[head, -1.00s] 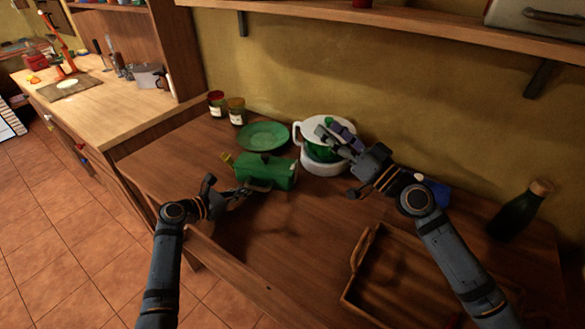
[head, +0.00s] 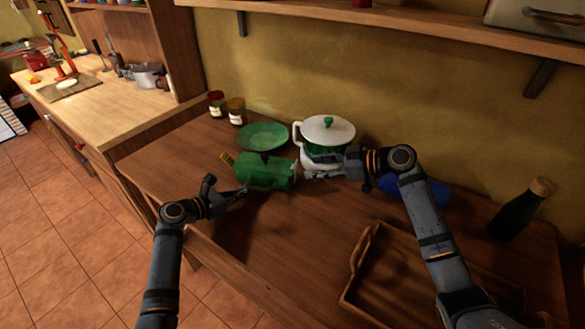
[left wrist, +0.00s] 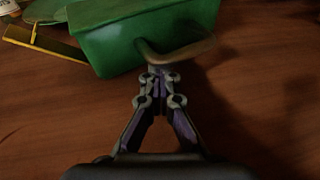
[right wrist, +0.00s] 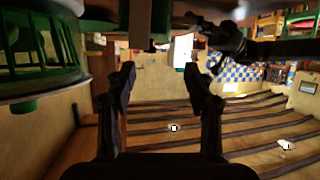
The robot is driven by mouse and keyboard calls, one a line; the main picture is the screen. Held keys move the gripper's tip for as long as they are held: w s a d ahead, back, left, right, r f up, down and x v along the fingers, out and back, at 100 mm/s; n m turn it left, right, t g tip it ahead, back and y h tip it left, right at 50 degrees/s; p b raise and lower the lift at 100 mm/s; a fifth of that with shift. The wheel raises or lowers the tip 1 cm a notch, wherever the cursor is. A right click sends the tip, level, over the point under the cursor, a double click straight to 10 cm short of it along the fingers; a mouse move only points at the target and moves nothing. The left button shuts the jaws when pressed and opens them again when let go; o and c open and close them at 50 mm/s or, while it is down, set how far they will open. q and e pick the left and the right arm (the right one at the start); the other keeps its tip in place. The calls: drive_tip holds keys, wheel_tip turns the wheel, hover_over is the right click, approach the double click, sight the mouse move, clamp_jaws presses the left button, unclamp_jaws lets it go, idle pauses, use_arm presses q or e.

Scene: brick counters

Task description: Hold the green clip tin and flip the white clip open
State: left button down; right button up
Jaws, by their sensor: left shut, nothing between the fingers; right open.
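The green clip tin (head: 262,173) lies on the brown counter, and in the left wrist view its green body (left wrist: 135,32) has a copper-coloured wire loop (left wrist: 185,50) at its near side. No white clip can be made out on it. My left gripper (head: 240,191) is shut and empty in front of the tin; its fingertips (left wrist: 158,78) are close to the loop, and I cannot tell if they touch. My right gripper (head: 322,168) is right of the tin, in front of the white pot; its open, empty fingers show in the right wrist view (right wrist: 163,80).
The white pot (head: 313,133) with a green-knobbed lid stands behind my right gripper. A green plate (head: 264,136) and two jars (head: 236,112) stand behind the tin. A wooden tray (head: 400,270), blue object (head: 435,193) and dark bottle (head: 518,212) are at right.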

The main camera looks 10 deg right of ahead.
sight(292, 174)
drive_tip(key=x, duration=0.8)
drive_tip(key=shift+a+f, duration=0.1)
drive_tip(key=shift+f, duration=0.05)
drive_tip(key=shift+w, duration=0.1)
clamp_jaws()
unclamp_jaws()
idle(0.3)
